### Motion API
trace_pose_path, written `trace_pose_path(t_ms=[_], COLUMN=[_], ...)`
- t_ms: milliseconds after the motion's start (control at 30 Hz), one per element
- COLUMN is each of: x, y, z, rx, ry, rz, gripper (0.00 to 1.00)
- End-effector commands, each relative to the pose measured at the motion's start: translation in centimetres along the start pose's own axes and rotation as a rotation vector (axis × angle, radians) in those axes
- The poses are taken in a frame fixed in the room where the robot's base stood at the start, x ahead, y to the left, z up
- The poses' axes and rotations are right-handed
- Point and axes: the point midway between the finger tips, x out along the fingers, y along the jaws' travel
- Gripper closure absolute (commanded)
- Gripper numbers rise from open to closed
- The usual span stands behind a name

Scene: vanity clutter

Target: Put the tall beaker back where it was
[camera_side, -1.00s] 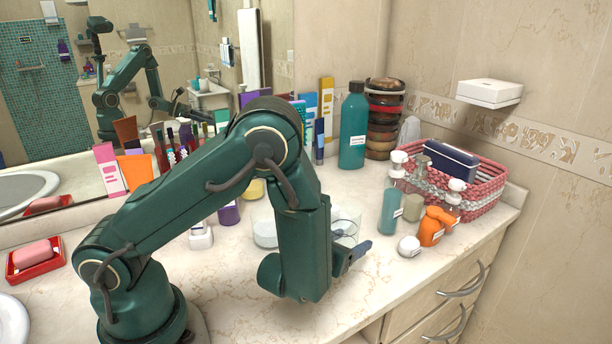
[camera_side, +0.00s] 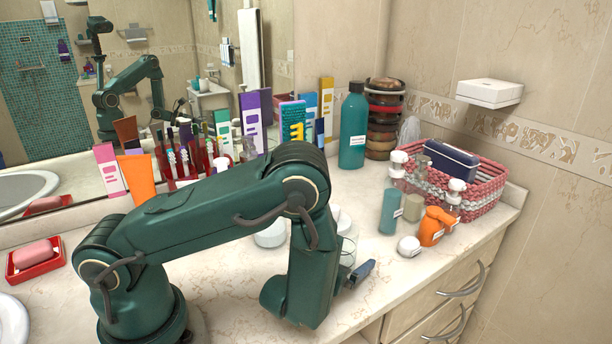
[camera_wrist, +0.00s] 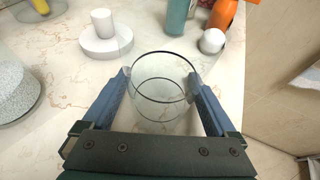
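The tall beaker (camera_wrist: 160,112) is clear glass and upright in the wrist view. My gripper (camera_wrist: 162,88) has one blue finger against each side of it and is shut on it. In the side view the beaker (camera_side: 349,251) shows only in part behind my forearm, just above my visible blue finger (camera_side: 361,273), near the front edge of the counter. I cannot tell whether its base touches the counter.
A white disc with a small white cylinder (camera_wrist: 104,36) stands beyond the beaker. A white-filled glass (camera_wrist: 12,82) is to the left. A white round jar (camera_side: 409,246), orange bottle (camera_side: 431,231) and teal pump bottle (camera_side: 390,212) stand right, before a pink basket (camera_side: 485,190).

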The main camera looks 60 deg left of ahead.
Motion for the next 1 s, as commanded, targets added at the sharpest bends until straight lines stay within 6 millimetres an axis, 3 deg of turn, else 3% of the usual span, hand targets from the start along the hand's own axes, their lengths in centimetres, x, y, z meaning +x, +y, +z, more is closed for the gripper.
trace_pose_path(t_ms=[400,1000], x=[-0.4,-9.9], y=[-0.1,-0.1], z=[0.3,0.3], rx=[0.002,0.002], ry=[0.0,0.0], rz=[-0.002,-0.007], gripper=[0.08,0.08])
